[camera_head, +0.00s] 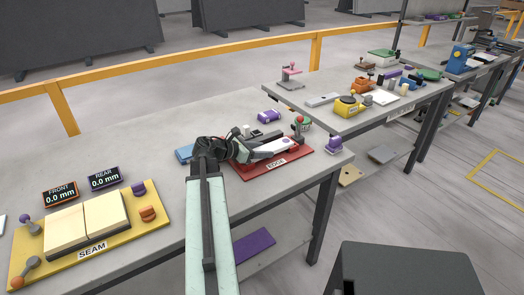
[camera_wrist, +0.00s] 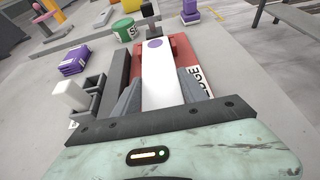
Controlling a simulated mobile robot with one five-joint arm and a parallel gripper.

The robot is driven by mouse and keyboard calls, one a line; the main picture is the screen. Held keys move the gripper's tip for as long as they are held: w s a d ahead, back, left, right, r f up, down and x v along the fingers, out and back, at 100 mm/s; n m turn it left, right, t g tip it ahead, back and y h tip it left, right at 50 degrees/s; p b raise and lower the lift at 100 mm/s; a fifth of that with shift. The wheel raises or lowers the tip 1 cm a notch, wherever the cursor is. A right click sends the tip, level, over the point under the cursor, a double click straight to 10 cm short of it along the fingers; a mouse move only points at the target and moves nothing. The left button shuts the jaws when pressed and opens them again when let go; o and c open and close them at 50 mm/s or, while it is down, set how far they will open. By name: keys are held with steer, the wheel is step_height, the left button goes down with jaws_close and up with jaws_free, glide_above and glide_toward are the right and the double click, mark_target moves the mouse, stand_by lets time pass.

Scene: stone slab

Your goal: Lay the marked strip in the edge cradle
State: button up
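The marked strip (camera_wrist: 158,84) is white with a purple dot near its far end. It lies between the two grey fingers of my gripper (camera_wrist: 161,76), which press close on its sides. In the head view the strip (camera_head: 272,149) points right from my gripper (camera_head: 250,153), over the red edge cradle (camera_head: 304,156). The cradle also shows in the wrist view (camera_wrist: 187,52), its label beside the right finger. The strip runs along the cradle; whether it rests on it or hangs just above, I cannot tell. The fingers hide part of the cradle.
A green-and-white cup (camera_wrist: 126,30), a purple stack (camera_wrist: 75,60) and a dark holder with a white block (camera_wrist: 68,94) stand around the cradle. The yellow seam board (camera_head: 150,216) lies at the table's left.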

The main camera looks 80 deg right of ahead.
steer(key=o, duration=0.5)
steer(key=shift+w, duration=0.1)
steer(key=p+v, duration=0.3)
steer(key=v, duration=0.5)
